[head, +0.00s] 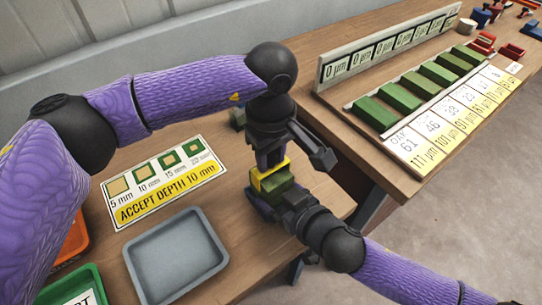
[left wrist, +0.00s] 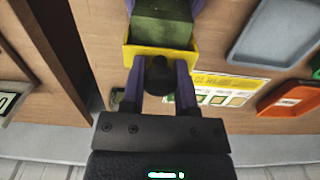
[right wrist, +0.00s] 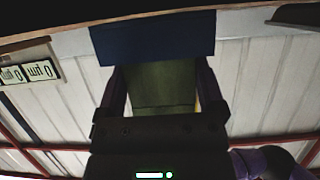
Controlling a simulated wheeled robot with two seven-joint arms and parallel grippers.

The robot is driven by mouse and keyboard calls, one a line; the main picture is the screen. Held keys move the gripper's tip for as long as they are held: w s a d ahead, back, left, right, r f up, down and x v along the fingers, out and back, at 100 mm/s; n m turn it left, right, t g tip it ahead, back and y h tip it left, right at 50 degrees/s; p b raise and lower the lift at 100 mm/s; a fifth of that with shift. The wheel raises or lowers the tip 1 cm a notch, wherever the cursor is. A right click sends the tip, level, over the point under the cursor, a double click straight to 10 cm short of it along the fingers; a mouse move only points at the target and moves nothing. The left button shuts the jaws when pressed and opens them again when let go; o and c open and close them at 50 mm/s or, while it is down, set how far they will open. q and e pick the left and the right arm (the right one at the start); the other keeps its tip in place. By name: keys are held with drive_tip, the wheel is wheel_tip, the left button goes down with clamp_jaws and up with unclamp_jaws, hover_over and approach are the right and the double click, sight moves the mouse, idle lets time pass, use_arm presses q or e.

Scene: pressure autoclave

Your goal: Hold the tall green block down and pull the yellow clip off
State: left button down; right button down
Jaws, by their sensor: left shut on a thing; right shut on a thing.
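The tall green block (head: 279,186) stands near the table's right edge, with the yellow clip (head: 257,181) around its upper part. My left gripper (head: 271,163) points down from above and is shut on the clip. My right gripper (head: 284,197) comes in from the lower right and is shut on the green block. The block (right wrist: 160,85) fills the space between its fingers in the right wrist view. The block's lower part is mostly hidden in the head view.
A second bench holds several green blocks (head: 436,73). A gap separates the benches.

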use_arm(q)
drive_tip(key=shift+r, duration=0.3)
wheel_tip(320, 180, up, 4)
drive_tip(key=shift+r, duration=0.1)
use_arm(e)
unclamp_jaws()
